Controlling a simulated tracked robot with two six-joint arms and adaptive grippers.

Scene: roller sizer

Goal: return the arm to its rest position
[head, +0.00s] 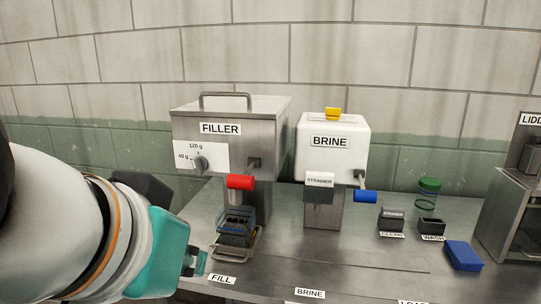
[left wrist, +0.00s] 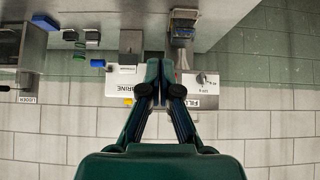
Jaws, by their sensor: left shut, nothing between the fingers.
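My left gripper (head: 196,262) shows at the lower left of the head view, teal, in front of the steel counter near the FILL label. In the left wrist view its two dark green fingers (left wrist: 163,68) meet at the tips, shut and empty. My left arm is white with an orange ring and fills the lower left of the head view. The left wrist view is upside down relative to the head view. My right gripper is in neither view.
The steel FILLER (head: 232,122) with red handle (head: 240,181) stands right of the gripper, a dark container (head: 237,229) below its spout.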

